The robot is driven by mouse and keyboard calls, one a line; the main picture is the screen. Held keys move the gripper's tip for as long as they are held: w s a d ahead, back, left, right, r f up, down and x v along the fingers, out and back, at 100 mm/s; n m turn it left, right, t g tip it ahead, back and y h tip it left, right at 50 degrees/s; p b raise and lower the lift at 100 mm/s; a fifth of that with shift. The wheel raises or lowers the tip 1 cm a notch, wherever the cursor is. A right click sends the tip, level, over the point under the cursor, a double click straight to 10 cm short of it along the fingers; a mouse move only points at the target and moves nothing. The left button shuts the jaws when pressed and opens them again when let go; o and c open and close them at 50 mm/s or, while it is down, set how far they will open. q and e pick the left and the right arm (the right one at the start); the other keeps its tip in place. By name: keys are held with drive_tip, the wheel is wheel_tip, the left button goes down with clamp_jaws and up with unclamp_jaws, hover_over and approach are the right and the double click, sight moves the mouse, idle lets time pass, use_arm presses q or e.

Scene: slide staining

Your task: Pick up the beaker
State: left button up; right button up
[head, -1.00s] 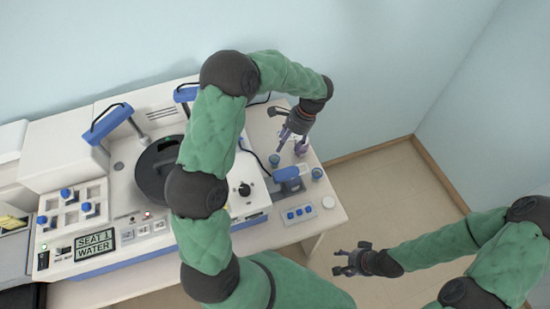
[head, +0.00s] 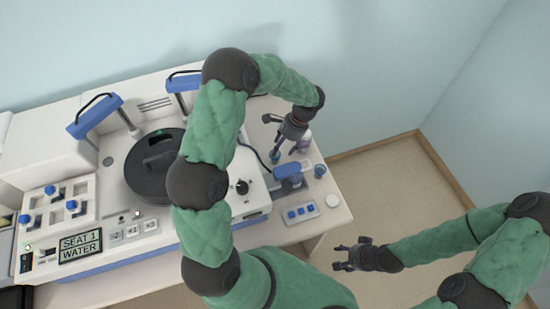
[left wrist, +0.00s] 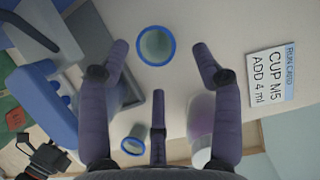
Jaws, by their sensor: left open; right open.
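My left gripper (head: 286,150) is open and empty, hanging fingers-down over the right end of the bench. In the left wrist view its fingers (left wrist: 160,72) are spread. A blue-rimmed round cup (left wrist: 155,45) stands between the two outer fingertips. A clear, purplish vessel (left wrist: 201,118) is partly hidden behind the right finger. I cannot tell which of these is the beaker. My right gripper (head: 343,258) is open and empty, away from the bench.
A white staining machine (head: 120,215) with a dark round lid (head: 152,165) fills the bench's left. A card (left wrist: 271,77) reads "CUP M5 ADD 4 ml". Open floor lies right.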

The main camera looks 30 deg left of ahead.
sight(271, 162)
use_arm(q)
drive_tip(key=shift+x, duration=2.6)
drive_tip(key=shift+s+a+r, duration=0.15)
drive_tip(key=shift+s, duration=0.1)
drive_tip(key=c, duration=1)
